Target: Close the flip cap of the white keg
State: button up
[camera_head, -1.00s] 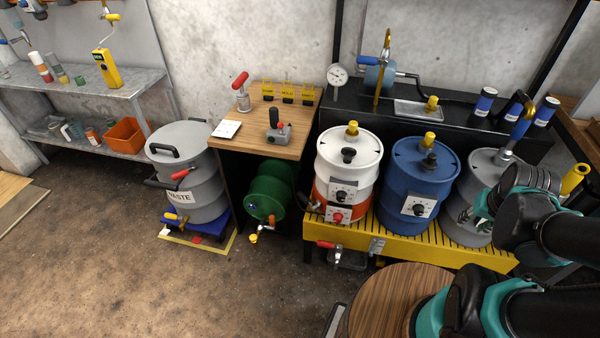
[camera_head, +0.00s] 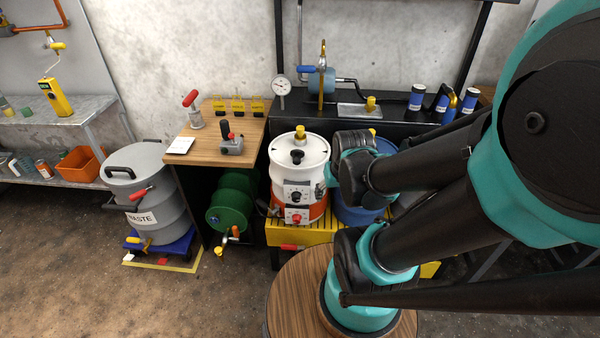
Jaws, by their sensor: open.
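The white keg (camera_head: 284,176) stands upright, with an orange lower band and a small dial panel (camera_head: 297,194) on its front. My gripper (camera_head: 325,181) shows only in part, beside the keg's right side and in front of my wrist. It is open, with nothing seen in it. I cannot tell whether it touches the keg.
The blue drum (camera_head: 350,215) right of the keg is mostly hidden by my arm. Both stand on a yellow slatted platform (camera_head: 284,236). Left are a wooden table (camera_head: 222,149), a green drum (camera_head: 229,204) and a grey waste drum (camera_head: 150,176). Open floor lies front left.

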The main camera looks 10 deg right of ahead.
aim_at(298, 154)
jog(key=l, duration=0.55)
jog(key=k+l+u, duration=0.1)
jog(key=l, duration=0.4)
jog(key=k+l, duration=0.1)
jog(key=l, duration=0.45)
jog(key=l+u, duration=0.1)
jog(key=l, duration=0.45)
jog(key=k+l, duration=0.15)
jog(key=l, duration=0.35)
jog(key=k+l+u, duration=0.1)
jog(key=l, duration=0.45)
